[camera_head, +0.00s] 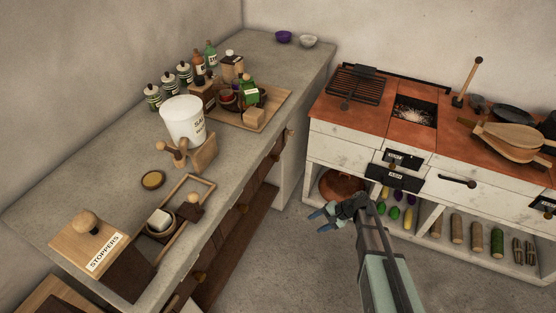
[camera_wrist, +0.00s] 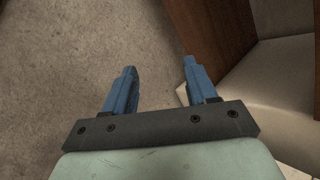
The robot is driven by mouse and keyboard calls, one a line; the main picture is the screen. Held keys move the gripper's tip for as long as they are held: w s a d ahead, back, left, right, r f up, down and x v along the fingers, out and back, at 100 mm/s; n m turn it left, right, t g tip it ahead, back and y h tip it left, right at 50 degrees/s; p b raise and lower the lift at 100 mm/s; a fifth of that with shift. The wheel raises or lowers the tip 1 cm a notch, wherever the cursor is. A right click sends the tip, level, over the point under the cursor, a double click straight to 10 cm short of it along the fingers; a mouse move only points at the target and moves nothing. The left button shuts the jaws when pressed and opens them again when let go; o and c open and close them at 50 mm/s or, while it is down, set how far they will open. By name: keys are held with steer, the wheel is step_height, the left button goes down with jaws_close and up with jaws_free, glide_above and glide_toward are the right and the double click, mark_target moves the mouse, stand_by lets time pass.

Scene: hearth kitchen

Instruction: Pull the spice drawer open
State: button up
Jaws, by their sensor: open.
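Dark wooden drawer fronts (camera_head: 262,178) with round knobs run under the grey counter at left in the head view. One knob (camera_head: 243,208) shows near the middle and another (camera_head: 200,276) nearer the camera. The fronts look flush with the counter. No label shows on them, so I cannot tell which is the spice drawer. My gripper (camera_head: 320,212) is open and empty, in the gap right of the drawers and in front of the stove unit. In the wrist view its two blue fingers (camera_wrist: 160,68) are spread apart with nothing between them.
The grey counter (camera_head: 100,180) holds a white salt crock (camera_head: 182,120), a stoppers box (camera_head: 90,240) and bottles (camera_head: 211,54). The white stove unit (camera_head: 345,142) stands at right, with dark handles (camera_head: 393,178) on its front. Grey floor (camera_head: 290,260) lies clear between. A brown panel (camera_wrist: 205,28) shows in the wrist view.

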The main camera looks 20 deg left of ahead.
steer(key=w+a+r+m+y, duration=0.5)
steer(key=w+a+r, duration=0.1)
steer(key=w+a, duration=0.15)
steer(key=m+t+y, duration=0.3)
steer(key=m+y, duration=0.2)
steer(key=m, duration=0.7)
glide_toward(278, 161)
steer(key=shift+m, duration=0.3)
steer(key=a, duration=0.7)
steer(key=w+a, duration=0.1)
steer(key=a, duration=0.2)
steer(key=shift+a, duration=0.2)
steer(key=shift+c, duration=0.4)
jaws_close()
